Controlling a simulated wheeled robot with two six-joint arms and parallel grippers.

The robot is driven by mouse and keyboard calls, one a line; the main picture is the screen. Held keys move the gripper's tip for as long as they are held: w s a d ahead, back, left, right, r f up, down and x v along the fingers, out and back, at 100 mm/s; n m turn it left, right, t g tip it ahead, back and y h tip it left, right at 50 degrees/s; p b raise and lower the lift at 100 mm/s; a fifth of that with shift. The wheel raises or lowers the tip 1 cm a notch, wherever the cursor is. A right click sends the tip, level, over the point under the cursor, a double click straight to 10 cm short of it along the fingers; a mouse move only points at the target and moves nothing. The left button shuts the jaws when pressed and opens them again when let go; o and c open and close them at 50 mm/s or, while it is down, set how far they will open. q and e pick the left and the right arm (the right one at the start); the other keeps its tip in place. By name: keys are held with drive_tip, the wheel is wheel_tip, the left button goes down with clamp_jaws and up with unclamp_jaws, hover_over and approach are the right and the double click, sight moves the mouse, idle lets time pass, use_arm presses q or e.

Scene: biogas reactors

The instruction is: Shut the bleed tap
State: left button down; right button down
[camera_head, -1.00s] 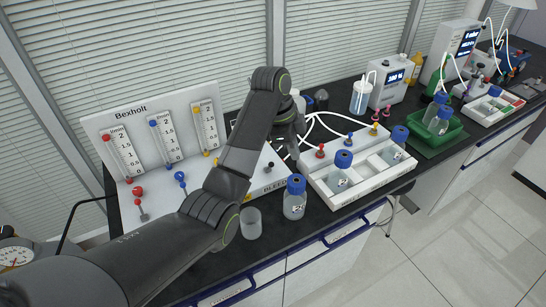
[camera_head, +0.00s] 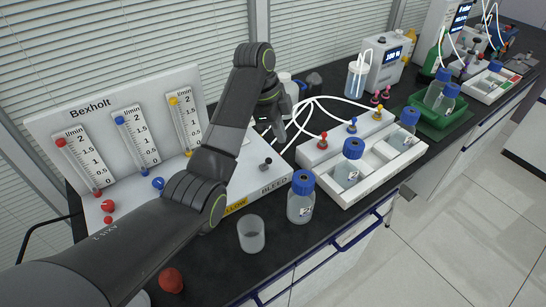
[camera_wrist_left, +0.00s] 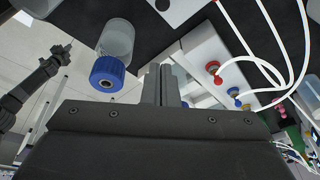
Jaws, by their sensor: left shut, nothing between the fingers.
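The bleed tap (camera_head: 266,163) is a small dark knob on the white Bexholt panel, just above the BLEED label. In the wrist view a dark knob (camera_wrist_left: 162,5), which looks like the same tap, is cut by the top edge. My left gripper (camera_head: 277,130) is above and behind the tap in the head view, apart from it, its tips partly hidden. In the wrist view its fingers (camera_wrist_left: 161,84) are shut and empty. At the left of the wrist view a small dark arm end, seemingly my right gripper (camera_wrist_left: 62,49), is too small to read.
A blue-capped bottle (camera_head: 301,200) and an empty beaker (camera_head: 251,234) stand in front of the panel. A white rack (camera_head: 376,178) with bottles and coloured taps stands to the right. A red round thing (camera_head: 171,280) is at the front.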

sight(266, 163)
use_arm(q)
drive_tip(key=shift+s+d+r, duration=0.1)
drive_tip(key=shift+s, duration=0.05)
drive_tip(key=f, duration=0.9)
drive_tip(key=shift+w+a+f, duration=0.15)
drive_tip(key=shift+w+a, duration=0.05)
drive_tip(key=shift+w, duration=0.2)
drive_tip(key=shift+a, duration=0.5)
drive_tip(key=shift+w, duration=0.1)
drive_tip(key=shift+d, duration=0.1)
